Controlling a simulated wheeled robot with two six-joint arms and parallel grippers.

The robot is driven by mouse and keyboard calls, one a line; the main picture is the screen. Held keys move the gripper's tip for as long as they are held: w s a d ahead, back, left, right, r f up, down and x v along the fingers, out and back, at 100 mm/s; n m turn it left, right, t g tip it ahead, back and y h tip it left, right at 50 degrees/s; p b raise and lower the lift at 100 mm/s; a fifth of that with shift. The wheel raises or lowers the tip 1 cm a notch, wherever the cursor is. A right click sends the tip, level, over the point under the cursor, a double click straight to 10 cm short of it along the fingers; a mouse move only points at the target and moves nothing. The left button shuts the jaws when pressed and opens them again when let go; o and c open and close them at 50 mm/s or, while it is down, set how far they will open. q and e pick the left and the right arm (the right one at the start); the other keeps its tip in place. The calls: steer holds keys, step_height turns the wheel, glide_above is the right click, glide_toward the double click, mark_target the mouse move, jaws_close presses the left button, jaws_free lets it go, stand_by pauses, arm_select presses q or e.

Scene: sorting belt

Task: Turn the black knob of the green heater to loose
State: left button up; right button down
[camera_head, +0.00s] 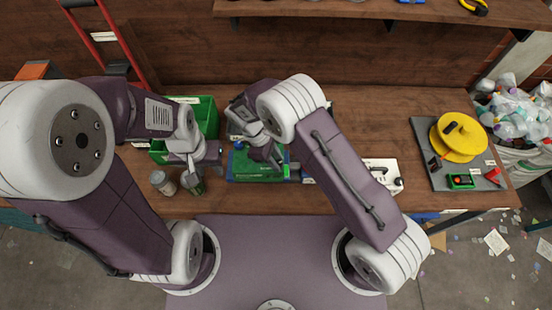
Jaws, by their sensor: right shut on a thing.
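The green heater (245,168) is a low green box on the wooden bench, in the middle of the head view. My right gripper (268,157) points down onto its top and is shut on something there. The gripper hides its black knob, so I cannot see which way the knob is turned. My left gripper (194,181) hangs left of the heater, apart from it, close to a small jar. A dark green piece shows at its fingers; I cannot tell whether they are open or shut.
The jar (162,184) stands near the bench's front edge. A green bin (206,112) is behind my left gripper. A white box (382,172) lies to the right. Farther right, a grey board (423,138) carries a yellow disc (461,143). A shelf (330,10) hangs above.

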steer(key=n+t, duration=0.2)
steer(key=n, duration=0.3)
steer(key=shift+s+p, duration=0.15)
steer(key=shift+p, duration=0.2)
steer(key=shift+n, duration=0.3)
steer(key=c, duration=1.1)
jaws_free()
steer(key=b+v, duration=0.1)
steer(key=v, duration=0.8)
steer(key=shift+s+a, duration=0.1)
steer(key=shift+a, duration=0.05)
